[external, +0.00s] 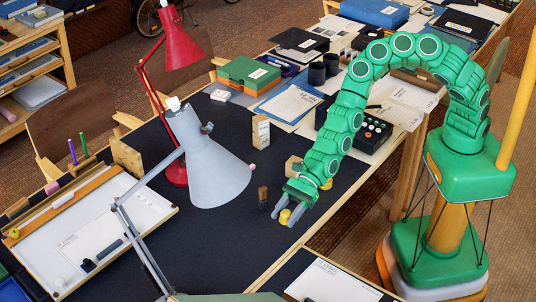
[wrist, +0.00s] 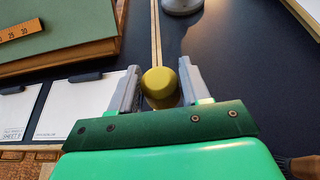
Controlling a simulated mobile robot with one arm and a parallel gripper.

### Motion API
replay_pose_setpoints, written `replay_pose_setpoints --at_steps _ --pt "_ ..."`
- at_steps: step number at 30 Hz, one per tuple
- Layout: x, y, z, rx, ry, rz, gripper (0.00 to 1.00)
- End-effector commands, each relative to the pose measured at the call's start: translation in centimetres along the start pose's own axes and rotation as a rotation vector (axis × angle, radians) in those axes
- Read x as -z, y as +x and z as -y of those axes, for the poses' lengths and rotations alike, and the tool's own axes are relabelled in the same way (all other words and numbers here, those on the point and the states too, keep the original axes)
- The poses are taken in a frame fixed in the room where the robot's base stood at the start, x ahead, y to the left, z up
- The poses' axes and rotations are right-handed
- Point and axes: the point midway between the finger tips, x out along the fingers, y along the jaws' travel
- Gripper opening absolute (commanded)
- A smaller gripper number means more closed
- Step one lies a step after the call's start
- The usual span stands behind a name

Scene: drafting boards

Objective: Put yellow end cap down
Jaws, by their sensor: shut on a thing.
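The yellow end cap (external: 285,216) is between the fingertips of my gripper (external: 289,211), low over the dark table mat (external: 232,232) near the table's front edge. In the wrist view the rounded yellow end cap (wrist: 160,84) sits between the two grey fingers of my gripper (wrist: 160,88), which are shut on it. I cannot tell whether the cap touches the mat.
A small dark brush-like thing (external: 263,197) stands just left of my gripper. A grey lamp (external: 206,160) and a red lamp (external: 178,150) stand further left. A wooden block (external: 261,131) stands behind.

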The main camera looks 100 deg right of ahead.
Motion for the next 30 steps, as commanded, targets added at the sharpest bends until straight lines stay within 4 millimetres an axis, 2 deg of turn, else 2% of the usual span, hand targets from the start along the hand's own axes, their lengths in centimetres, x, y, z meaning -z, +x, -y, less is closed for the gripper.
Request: replay_pose_setpoints --at_steps 20,30 --pt "0.5 6.5 2.7 0.001 -0.005 -0.003 0.16" --pt "1.9 8.7 3.4 -0.001 -0.001 -0.004 0.16"
